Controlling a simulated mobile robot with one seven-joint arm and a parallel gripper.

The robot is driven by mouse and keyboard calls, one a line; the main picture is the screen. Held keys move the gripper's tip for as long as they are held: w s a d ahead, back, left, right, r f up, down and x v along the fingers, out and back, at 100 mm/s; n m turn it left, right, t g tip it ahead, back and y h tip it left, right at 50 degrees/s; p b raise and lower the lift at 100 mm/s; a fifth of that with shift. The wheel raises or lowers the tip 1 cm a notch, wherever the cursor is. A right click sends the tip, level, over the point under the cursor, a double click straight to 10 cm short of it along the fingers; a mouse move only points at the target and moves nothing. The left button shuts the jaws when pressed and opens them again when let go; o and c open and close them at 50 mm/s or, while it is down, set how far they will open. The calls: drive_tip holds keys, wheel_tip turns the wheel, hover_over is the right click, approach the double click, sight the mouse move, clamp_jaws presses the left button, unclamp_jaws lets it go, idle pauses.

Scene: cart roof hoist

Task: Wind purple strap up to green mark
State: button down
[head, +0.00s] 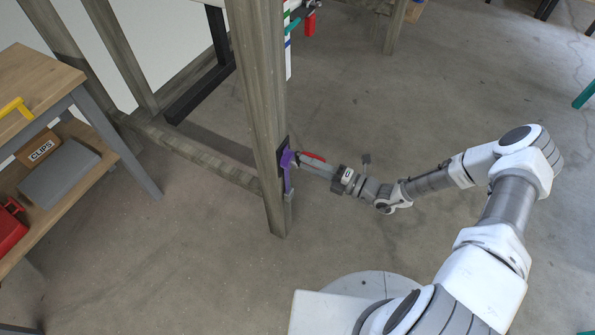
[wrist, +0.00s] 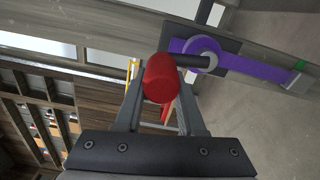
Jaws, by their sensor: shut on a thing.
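My gripper (head: 300,160) is shut on a red crank handle (wrist: 158,78), with one finger on each side of it. A small green patch (wrist: 300,64) shows near the arm's far end in the wrist view. A white strip (head: 288,62) with green and blue marks is higher on the post, cut off by the frame's top.
The grey wooden post (head: 259,90) and a low crossbeam (head: 195,154) stand left of my gripper. A workbench (head: 60,105) with a box labelled CLIPS (head: 40,148) is at the far left. Another red handle (head: 310,24) hangs beside the post. Floor to the right is mostly clear.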

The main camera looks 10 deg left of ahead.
drive_tip(key=shift+s+a+f, duration=0.25)
drive_tip(key=shift+s+f, duration=0.6)
drive_tip(key=shift+s, duration=0.15)
drive_tip(key=shift+s+a+f+b, duration=0.1)
drive_tip(key=shift+s+f+b, duration=0.6)
drive_tip(key=shift+f, duration=0.5)
drive_tip(key=shift+s, duration=0.1)
wheel_tip(320, 180, down, 3)
drive_tip(key=shift+s+a+r+b, duration=0.1)
drive_tip(key=shift+s+a+b, duration=0.05)
drive_tip(key=shift+b, duration=0.85)
unclamp_jaws()
